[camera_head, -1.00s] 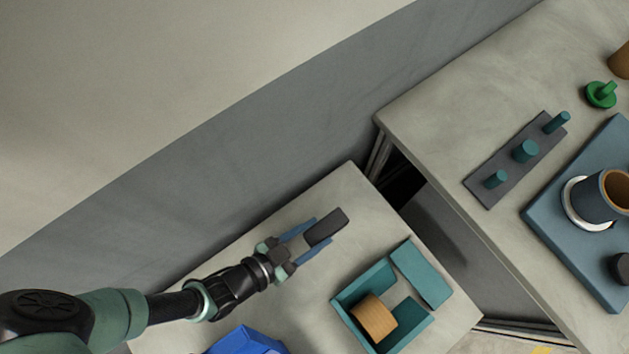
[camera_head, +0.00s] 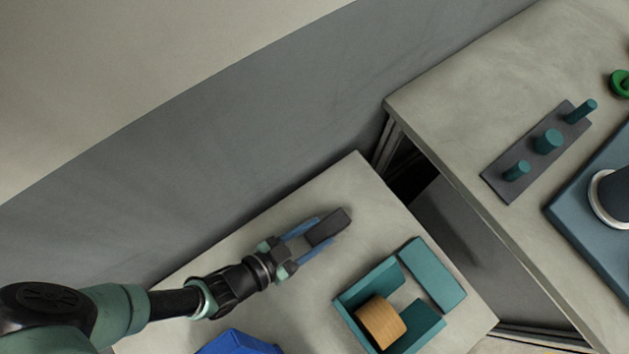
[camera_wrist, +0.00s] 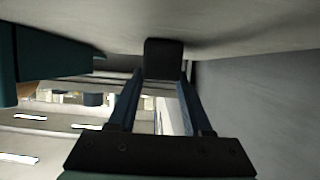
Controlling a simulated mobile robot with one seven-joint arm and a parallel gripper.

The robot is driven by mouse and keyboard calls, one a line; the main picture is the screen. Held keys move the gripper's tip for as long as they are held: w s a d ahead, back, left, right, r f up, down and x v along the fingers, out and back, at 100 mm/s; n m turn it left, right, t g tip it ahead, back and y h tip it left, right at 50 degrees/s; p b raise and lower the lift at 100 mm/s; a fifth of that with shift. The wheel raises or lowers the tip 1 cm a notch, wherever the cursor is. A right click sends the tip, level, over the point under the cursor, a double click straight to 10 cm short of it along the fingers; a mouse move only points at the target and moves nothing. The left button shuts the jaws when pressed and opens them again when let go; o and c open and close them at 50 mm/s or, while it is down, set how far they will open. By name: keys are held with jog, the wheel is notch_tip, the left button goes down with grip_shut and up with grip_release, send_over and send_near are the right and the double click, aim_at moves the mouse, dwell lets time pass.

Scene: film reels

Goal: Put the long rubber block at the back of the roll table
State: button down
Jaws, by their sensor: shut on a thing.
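The long rubber block (camera_head: 328,227) is a dark grey bar. My gripper (camera_head: 312,236) is shut on it, with a blue finger on either side, over the smaller pale table near its back corner. In the wrist view the block (camera_wrist: 164,59) shows end-on between my fingertips (camera_wrist: 160,75), close to the pale tabletop surface. I cannot tell whether the block touches the table.
A teal open box (camera_head: 351,300) with an orange-brown roll (camera_head: 381,322) stands right of my gripper. A blue object (camera_head: 238,343) lies at the front. A larger bench (camera_head: 450,110) with a pegged plate (camera_head: 500,180) is to the right, across a gap. A grey wall stands behind.

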jog(key=shift+c, duration=1.6)
grip_release()
jog(key=shift+s+a+r+p, duration=0.15)
jog(key=shift+r+p, duration=0.1)
jog(key=shift+p, duration=0.15)
jog(key=p+v, duration=0.5)
jog(key=v, duration=0.6)
jog(key=shift+s+a, duration=0.1)
jog(key=shift+a, duration=0.15)
jog(key=shift+r, duration=0.1)
